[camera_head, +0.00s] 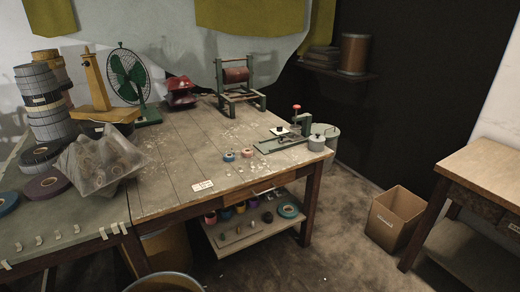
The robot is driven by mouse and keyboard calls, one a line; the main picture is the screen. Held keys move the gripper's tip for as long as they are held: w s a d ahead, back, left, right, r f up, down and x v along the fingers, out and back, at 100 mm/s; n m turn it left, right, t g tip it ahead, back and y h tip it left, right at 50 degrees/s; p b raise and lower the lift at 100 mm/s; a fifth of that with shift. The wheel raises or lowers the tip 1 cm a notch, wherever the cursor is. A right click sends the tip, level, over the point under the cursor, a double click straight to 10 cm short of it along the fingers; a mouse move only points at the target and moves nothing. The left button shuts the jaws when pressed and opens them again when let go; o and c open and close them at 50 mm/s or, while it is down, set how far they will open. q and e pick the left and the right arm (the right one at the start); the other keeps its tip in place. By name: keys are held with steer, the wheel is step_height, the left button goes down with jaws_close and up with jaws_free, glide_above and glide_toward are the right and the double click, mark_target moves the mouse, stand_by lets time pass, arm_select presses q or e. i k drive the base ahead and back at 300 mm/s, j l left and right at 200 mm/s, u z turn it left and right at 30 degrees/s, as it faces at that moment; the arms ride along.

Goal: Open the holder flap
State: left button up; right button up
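On the right end of the wooden table (190,180) sits a low grey-green metal fixture (268,147), with a dark part on a white plate and an upright post topped by a red knob (296,107). It may be the holder, but I cannot make out a flap or whether one is open. Farther back stands a green frame (222,94) carrying a reddish roller (236,75). Neither of my grippers is in view.
Small tape rolls (247,153) lie near the fixture. A plastic bag of rolls (98,160), stacked rolls (48,118) and a green fan (128,74) crowd the left. A cardboard box (397,215) stands on the floor. The table's middle is mostly clear.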

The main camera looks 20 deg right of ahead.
mark_target(328, 131)
steer(key=i+l+z, duration=0.15)
steer(key=z, duration=0.65)
steer(key=i+l+z, duration=0.1)
steer(key=i+z, duration=0.3)
steer(key=i, duration=0.15)
steer(key=i+j+z, duration=0.1)
steer(key=i+z, duration=0.3)
steer(key=i, duration=0.15)
steer(key=i+j, duration=0.15)
steer(key=i, duration=0.35)
steer(key=i+j+z, duration=0.1)
steer(key=i, duration=0.4)
steer(key=i+j, duration=0.25)
steer(key=i, duration=0.3)
steer(key=l+z, duration=0.05)
